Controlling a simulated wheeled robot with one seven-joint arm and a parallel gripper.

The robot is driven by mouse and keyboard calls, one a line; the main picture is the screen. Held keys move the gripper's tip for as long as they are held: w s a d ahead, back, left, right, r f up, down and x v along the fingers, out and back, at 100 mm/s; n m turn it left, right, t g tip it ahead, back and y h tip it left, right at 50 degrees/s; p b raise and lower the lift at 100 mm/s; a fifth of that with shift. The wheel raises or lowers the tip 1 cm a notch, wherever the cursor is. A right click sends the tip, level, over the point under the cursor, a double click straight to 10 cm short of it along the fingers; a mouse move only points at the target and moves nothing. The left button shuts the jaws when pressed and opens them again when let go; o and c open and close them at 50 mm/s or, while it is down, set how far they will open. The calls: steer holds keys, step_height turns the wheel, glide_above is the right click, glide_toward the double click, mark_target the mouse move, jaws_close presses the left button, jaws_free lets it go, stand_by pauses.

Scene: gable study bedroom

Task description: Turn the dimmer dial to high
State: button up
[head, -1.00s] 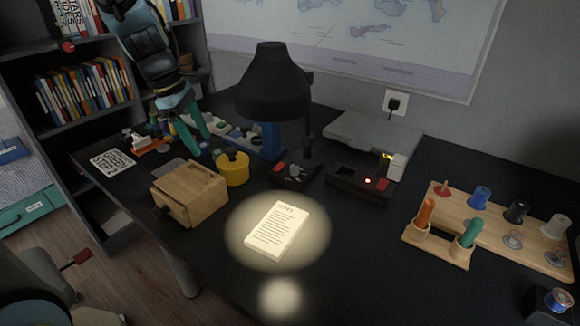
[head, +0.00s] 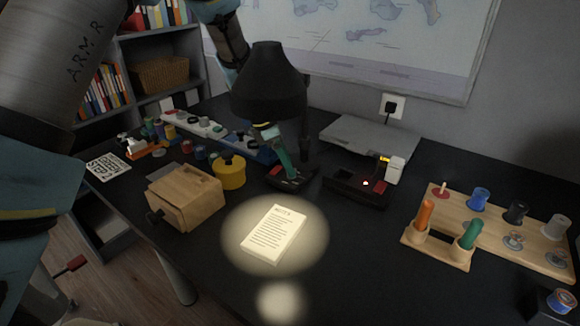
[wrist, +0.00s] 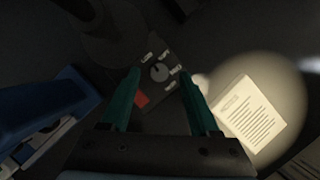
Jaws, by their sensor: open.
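The dimmer dial (wrist: 159,72) is a small round grey knob on a dark box, with small white labels around it and a red patch (wrist: 141,99) beside it in the wrist view. The labels are too small to read surely. In the head view the dimmer box (head: 298,183) sits at the lamp's foot, partly hidden by my gripper. My gripper (wrist: 163,75) is open, its two teal fingers pointing down on either side of the dial, apart from it as far as I can tell. It also shows in the head view (head: 282,168), behind the lamp shade.
The black desk lamp (head: 270,85) stands close over my gripper and lights a note pad (head: 274,233). A yellow pot (head: 231,173) and wooden box (head: 186,198) are left; a dark box with a red light (head: 357,190) is right.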

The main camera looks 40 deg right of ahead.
steer(key=shift+x, duration=1.1)
jaws_close()
